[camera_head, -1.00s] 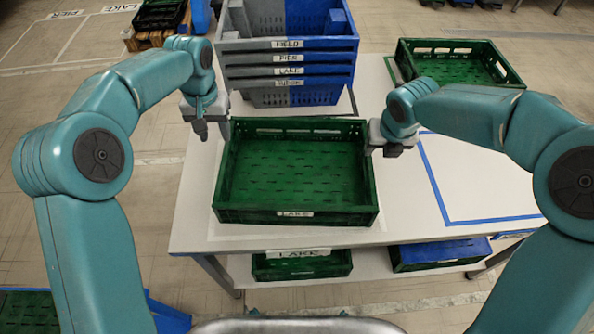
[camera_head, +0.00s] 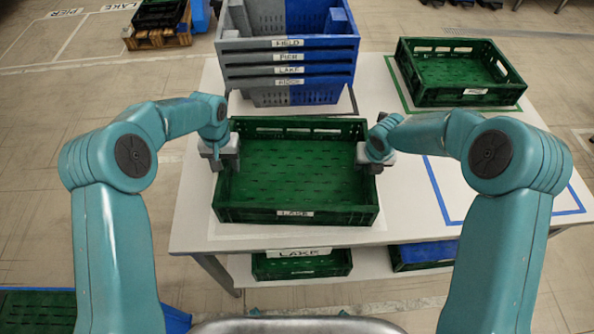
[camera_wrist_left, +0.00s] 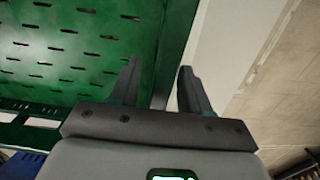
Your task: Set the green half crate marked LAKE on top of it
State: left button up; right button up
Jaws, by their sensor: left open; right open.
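A green crate (camera_head: 295,213) marked LAKE sits upright and empty on the white table in the middle of the head view. My left gripper (camera_head: 226,160) is open at its left wall. In the left wrist view the open fingers of my left gripper (camera_wrist_left: 160,75) lie either side of the edge of the green crate (camera_wrist_left: 165,50), one over the inside and one outside. My right gripper (camera_head: 369,163) is open at the right wall; its fingertips are largely hidden.
A grey and blue crate stack (camera_head: 288,62) with several labels stands behind. Another green crate (camera_head: 465,97) sits at the back right inside a green outline. A blue taped outline (camera_head: 440,195) on the right is mostly bare. Crates, one labelled LAKE (camera_head: 299,251), lie on the shelf below.

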pick_arm(q)
jog(key=shift+w+f, duration=0.1)
pick_arm(e)
jog(key=shift+w+f, duration=0.1)
pick_arm(q)
jog(key=shift+c, duration=0.6)
pick_arm(e)
jog(key=shift+c, duration=0.6)
pick_arm(q)
grip_shut()
pick_arm(e)
grip_shut()
